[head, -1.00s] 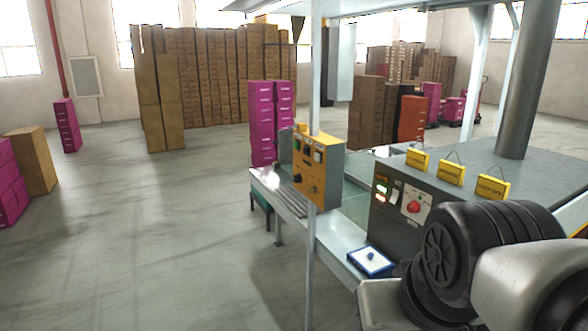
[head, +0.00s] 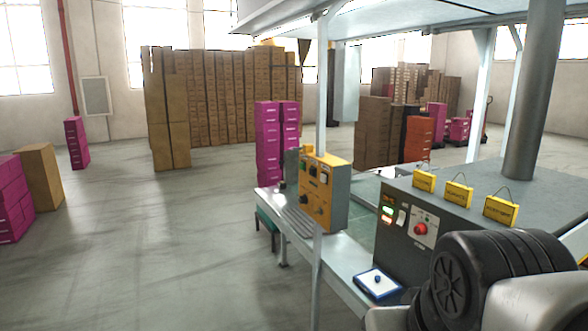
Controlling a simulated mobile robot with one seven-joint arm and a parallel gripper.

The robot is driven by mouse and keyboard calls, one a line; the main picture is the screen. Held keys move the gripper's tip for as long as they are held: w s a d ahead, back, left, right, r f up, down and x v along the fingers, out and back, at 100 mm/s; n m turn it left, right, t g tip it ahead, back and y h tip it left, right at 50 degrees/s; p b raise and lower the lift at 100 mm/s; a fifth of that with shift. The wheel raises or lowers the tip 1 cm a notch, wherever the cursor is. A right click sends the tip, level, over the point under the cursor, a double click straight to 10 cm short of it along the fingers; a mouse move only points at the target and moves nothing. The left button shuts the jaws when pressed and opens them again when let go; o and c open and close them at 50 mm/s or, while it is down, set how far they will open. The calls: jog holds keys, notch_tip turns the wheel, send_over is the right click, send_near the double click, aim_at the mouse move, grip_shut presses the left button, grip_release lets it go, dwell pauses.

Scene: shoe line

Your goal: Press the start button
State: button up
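A yellow-orange control box (head: 325,190) is mounted on a post at the left end of the line, with small knobs and buttons on its face. A dark grey machine panel (head: 405,240) to its right carries a red round knob (head: 421,229), a white switch (head: 401,218) and lit green indicators (head: 387,214). A small blue-and-white pad with a blue knob (head: 377,280) lies on the bench in front of that panel. I cannot read which control is the start button. My arm fills the lower right corner. My gripper's fingers are out of view.
Several yellow tags (head: 458,194) stand on the machine top. A thick grey column (head: 538,90) rises behind them. Magenta boxes (head: 270,145) stand behind the bench, and brown carton stacks (head: 225,95) stand farther back.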

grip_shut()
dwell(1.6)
